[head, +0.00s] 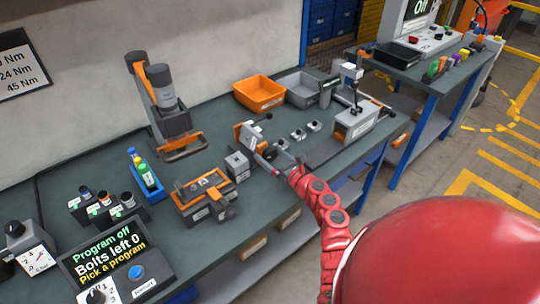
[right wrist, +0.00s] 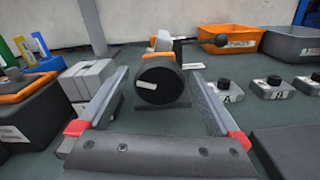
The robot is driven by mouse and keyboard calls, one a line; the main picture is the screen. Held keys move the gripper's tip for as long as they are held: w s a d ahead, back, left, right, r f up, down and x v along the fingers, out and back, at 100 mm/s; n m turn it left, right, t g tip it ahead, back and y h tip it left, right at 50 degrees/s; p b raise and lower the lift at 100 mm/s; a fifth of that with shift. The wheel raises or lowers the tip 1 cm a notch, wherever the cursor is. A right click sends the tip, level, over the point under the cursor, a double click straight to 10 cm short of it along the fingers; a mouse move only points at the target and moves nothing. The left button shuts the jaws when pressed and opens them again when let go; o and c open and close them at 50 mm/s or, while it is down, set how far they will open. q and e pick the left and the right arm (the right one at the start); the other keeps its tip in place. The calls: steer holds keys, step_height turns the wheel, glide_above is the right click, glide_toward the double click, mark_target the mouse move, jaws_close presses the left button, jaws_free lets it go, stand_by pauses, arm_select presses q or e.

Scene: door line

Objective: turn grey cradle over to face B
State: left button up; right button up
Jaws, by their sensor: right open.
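The grey cradle (head: 246,135) appears to be the tilted grey and orange fixture in the middle of the bench. In the right wrist view its near end shows as a black round knob (right wrist: 160,80) with a white mark, with orange and pale parts behind. I cannot read a face letter on it. My right gripper (head: 268,160) is close in front of it. In the right wrist view the open fingers (right wrist: 165,108) stand either side of the knob, with visible gaps and nothing held. My left gripper is not in view.
Several small knobbed blocks (head: 298,135) stand to the right. An orange bin (head: 259,94) and a grey bin (head: 301,88) stand behind.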

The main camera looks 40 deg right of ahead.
steer(key=shift+w, duration=0.15)
steer(key=c, duration=1.4)
steer(key=shift+o, duration=0.2)
